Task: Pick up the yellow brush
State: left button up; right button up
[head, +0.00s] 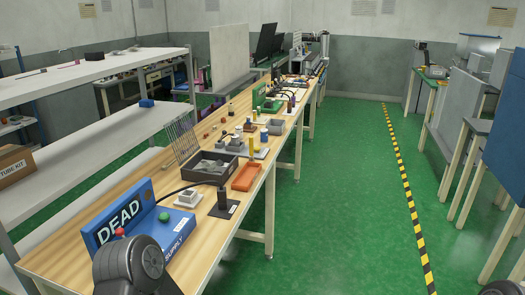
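A small upright yellow thing (251,146) stands on the long wooden workbench, just behind the orange tray. It is the clearest yellow object in view, but it is too small for me to tell whether it is the yellow brush. Part of my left arm shows at the bottom left, in front of the bench's near end, and its gripper fingers are not visible. Only a dark sliver of my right arm shows at the bottom right corner. Neither gripper is in view.
The wooden workbench (225,240) carries a blue DEAD box (122,216), a dark bin (210,167), an orange tray (246,177) and several small parts. White shelves (85,135) stand left. The green floor (340,200) right of the bench is clear, with a striped line (409,193).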

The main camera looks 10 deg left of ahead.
aim_at(251, 156)
jog(key=i+l+u, duration=0.25)
jog(key=i+l, duration=0.8)
jog(key=i, duration=0.75)
jog(key=i+u, duration=0.15)
jog(key=i, duration=0.6)
jog(key=l, duration=0.1)
